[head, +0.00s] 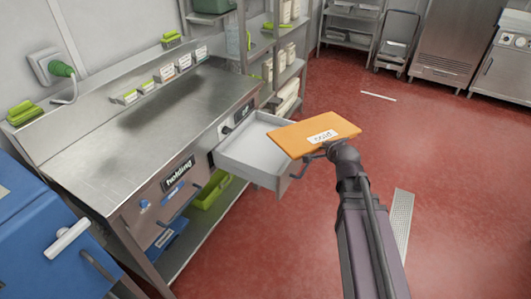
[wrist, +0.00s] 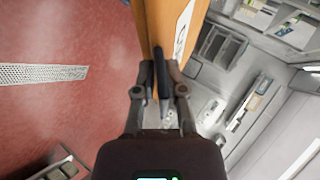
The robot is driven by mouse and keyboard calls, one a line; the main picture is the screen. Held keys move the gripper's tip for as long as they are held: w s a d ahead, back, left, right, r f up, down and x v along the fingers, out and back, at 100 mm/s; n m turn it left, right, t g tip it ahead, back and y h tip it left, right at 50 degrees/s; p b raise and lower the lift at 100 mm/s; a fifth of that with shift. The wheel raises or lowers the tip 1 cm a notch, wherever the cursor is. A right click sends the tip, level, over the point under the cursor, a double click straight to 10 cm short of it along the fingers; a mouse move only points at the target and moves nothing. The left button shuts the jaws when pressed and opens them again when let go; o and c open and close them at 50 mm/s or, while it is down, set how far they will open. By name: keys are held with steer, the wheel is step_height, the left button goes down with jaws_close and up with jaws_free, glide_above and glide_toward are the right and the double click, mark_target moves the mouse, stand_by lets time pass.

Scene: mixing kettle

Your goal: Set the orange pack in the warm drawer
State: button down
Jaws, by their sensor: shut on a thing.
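The orange pack (head: 314,132) is a flat slab with a white label that seems to read "cold". My gripper (head: 325,151) is shut on its near edge and holds it in the air, roughly level. The pack's left end is just beside or over the right end of an open, empty-looking grey drawer (head: 250,151); the exact overlap is hard to tell. In the wrist view, the pack (wrist: 158,22) stands between the fingers of my gripper (wrist: 160,78). I see no readable "warm" label; the open drawer's front label is hidden.
A steel counter (head: 140,115) has a front panel labelled "holding" (head: 179,170). A blue cabinet (head: 45,240) stands at the near left. A green bin (head: 210,190) sits below the open drawer. Shelves (head: 288,75) stand behind. The red floor to the right is mostly clear.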

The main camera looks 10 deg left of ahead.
steer(key=w+a+f+n+g+y+b, duration=0.1)
steer(key=a+f+n+y+b, duration=0.2)
steer(key=a+f+b, duration=0.4)
steer(key=w+a+f+n+g+y+b, duration=0.1)
steer(key=w+a+f+n+y+b, duration=0.1)
steer(key=a+f+b, duration=0.5)
steer(key=shift+w+a+f+n+y+b, duration=0.35)
steer(key=shift+a+n+y, duration=0.3)
steer(key=shift+a, duration=2.45)
steer(key=shift+r, duration=0.15)
steer(key=b, duration=0.2)
glide_above(272, 159)
steer(key=shift+f, duration=0.8)
steer(key=shift+f+b, duration=1.55)
steer(key=shift+f, duration=0.2)
steer(key=c, duration=1.1)
jaws_free()
steer(key=shift+f, duration=0.1)
steer(key=o, duration=0.4)
